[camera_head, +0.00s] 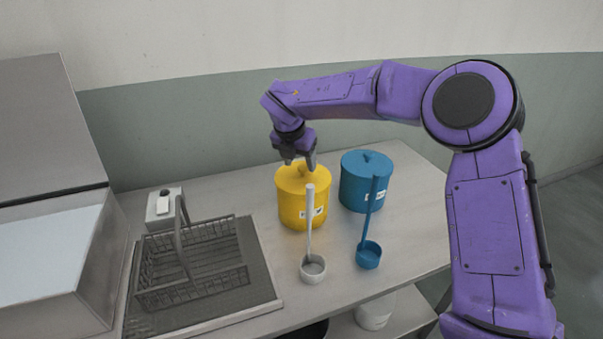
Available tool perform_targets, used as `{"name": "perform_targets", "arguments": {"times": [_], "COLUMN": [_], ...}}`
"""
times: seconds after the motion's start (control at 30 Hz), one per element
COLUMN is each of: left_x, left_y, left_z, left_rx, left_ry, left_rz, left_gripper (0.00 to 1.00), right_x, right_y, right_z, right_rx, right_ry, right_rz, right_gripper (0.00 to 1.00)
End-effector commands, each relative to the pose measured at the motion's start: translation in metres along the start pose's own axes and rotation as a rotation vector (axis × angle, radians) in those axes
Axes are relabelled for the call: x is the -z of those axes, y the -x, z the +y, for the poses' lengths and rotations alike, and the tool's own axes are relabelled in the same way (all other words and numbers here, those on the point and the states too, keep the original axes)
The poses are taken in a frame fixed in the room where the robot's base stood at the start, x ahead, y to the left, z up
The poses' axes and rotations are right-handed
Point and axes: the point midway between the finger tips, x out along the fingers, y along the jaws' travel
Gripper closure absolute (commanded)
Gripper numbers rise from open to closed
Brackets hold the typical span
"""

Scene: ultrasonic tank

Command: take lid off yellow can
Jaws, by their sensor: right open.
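The yellow can (292,213) stands upright on the grey table, left of a blue can. Its yellow lid (290,180) is on top of it, and the lid's knob is mostly hidden by my gripper. My right gripper (300,162) points down just above the lid, its fingers open around or very near the knob. I cannot tell whether the fingers touch it. My left gripper is out of view.
A blue can (362,190) with its lid on stands right of the yellow one. A white ladle (312,268) and a blue ladle (369,255) stand in front. A wire basket (190,280) sits on a dark mat at left, beside an open metal tank (95,262).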

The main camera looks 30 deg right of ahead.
Motion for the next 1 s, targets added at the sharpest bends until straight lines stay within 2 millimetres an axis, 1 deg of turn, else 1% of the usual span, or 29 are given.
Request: {"name": "perform_targets", "arguments": {"times": [0.03,0.13,0.2,0.37,0.47,0.5,0.57,0.87,1.0], "left_x": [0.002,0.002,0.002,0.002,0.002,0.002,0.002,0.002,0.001], "left_y": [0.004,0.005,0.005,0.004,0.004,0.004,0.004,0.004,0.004], "left_z": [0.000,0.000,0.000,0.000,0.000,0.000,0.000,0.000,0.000], "left_rx": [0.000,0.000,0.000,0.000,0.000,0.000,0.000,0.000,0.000], "left_ry": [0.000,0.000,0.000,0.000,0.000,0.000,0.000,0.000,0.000], "left_rz": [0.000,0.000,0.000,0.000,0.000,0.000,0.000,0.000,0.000], "left_gripper": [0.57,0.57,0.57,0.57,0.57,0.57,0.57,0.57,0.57], "right_x": [-0.001,-0.001,-0.001,-0.001,-0.001,-0.001,-0.001,-0.002,-0.007], "right_y": [-0.007,-0.019,-0.022,-0.022,-0.022,-0.022,-0.022,-0.020,-0.009], "right_z": [-0.001,-0.001,-0.001,-0.002,-0.002,-0.002,-0.002,-0.001,-0.001], "right_rx": [0.003,0.001,0.000,-0.001,-0.001,-0.001,-0.001,-0.001,-0.004], "right_ry": [0.000,-0.001,-0.002,-0.002,-0.002,-0.002,-0.002,-0.003,-0.005], "right_rz": [0.002,0.001,0.000,0.000,0.000,0.000,0.000,-0.001,-0.003], "right_gripper": [0.40,0.40,0.40,0.40,0.69,0.82,1.00,1.00,1.00]}}
